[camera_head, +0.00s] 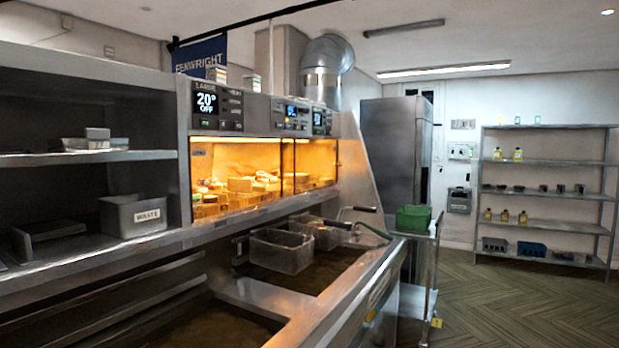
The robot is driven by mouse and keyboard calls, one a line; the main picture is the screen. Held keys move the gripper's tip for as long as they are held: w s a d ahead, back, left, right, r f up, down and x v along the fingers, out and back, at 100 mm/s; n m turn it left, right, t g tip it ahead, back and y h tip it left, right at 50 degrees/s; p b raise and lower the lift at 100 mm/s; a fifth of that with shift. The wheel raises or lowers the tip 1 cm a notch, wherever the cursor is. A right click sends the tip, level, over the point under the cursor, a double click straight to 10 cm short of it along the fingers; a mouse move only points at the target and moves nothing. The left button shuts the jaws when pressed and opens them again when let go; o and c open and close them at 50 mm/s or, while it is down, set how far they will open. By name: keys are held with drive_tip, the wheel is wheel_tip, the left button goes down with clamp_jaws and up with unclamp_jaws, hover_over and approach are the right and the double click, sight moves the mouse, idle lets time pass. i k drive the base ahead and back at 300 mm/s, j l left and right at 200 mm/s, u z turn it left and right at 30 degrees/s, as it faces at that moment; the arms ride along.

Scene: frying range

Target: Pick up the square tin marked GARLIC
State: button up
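I cannot make out a tin marked GARLIC in the head view. Two small box-shaped containers, one on the left (216,73) and one on the right (252,82), stand on top of the range above the control panels. They are too small for me to read any marking. Several small dark containers (517,189) stand on the middle shelf of the rack at the right, also too small to read. My gripper is not in view.
A fryer with wire baskets (281,251) fills the middle below a lit food cabinet (236,177). A WASTE bin (133,215) stands on the left shelf. A green box (413,218) sits on a trolley. The floor (510,300) before the rack (550,164) is clear.

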sight(215, 72)
drive_tip(key=i+l+u, duration=0.15)
drive_tip(key=i+u, duration=0.15)
drive_tip(key=i, duration=0.15)
drive_tip(key=i+l+u, duration=0.3)
drive_tip(key=i, duration=0.15)
drive_tip(key=i+l+u, duration=0.3)
drive_tip(key=i, duration=0.1)
